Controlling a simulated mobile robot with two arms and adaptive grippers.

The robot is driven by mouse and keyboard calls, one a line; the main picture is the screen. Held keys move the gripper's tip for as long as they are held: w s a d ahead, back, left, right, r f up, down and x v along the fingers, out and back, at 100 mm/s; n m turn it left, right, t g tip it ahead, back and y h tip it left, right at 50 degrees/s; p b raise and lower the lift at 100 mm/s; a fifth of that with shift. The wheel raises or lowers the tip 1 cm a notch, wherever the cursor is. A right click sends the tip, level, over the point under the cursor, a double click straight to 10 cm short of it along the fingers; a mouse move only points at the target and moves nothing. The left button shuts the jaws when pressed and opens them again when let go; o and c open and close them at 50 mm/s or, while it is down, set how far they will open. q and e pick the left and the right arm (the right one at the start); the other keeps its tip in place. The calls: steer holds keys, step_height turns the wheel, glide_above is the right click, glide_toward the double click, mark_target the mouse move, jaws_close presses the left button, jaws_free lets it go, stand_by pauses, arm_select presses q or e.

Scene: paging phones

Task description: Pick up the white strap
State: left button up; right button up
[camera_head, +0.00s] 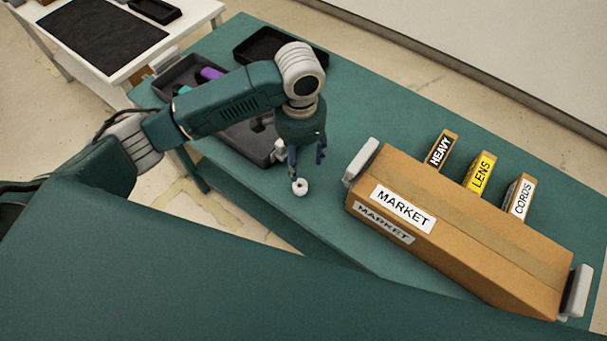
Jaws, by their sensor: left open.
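A small white ring-shaped thing (300,187), seemingly the white strap in a coil, is at the front edge of the green table (345,110). My left gripper (307,169) points down over the table with its dark fingers apart. One fingertip is right at the white strap's upper edge in the picture; I cannot tell whether they touch. Nothing shows between the fingers. My right gripper is not in view.
A long cardboard box (455,240) labelled MARKET lies to the right, with small HEAVY (441,150), LENS (480,173) and CORDS (519,197) boxes behind it. Dark trays (250,143) are partly behind my left arm. A white table (195,12) stands at the upper left.

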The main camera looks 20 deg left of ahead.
mark_target(300, 185)
arm_select(q)
steer(key=f, duration=0.2)
steer(key=s+f, duration=0.1)
steer(key=f, duration=0.1)
steer(key=shift+p, duration=0.3)
steer(key=shift+s+f, duration=0.1)
steer(key=shift+f, duration=0.2)
steer(key=f, duration=0.1)
steer(key=f+p, duration=0.1)
steer(key=f, duration=0.2)
steer(key=shift+s+f+p, duration=0.2)
steer(key=shift+s+p, duration=0.1)
steer(key=shift+p, duration=0.05)
steer(key=shift+f, duration=0.1)
steer(key=shift+w, duration=0.1)
steer(key=c, duration=0.9)
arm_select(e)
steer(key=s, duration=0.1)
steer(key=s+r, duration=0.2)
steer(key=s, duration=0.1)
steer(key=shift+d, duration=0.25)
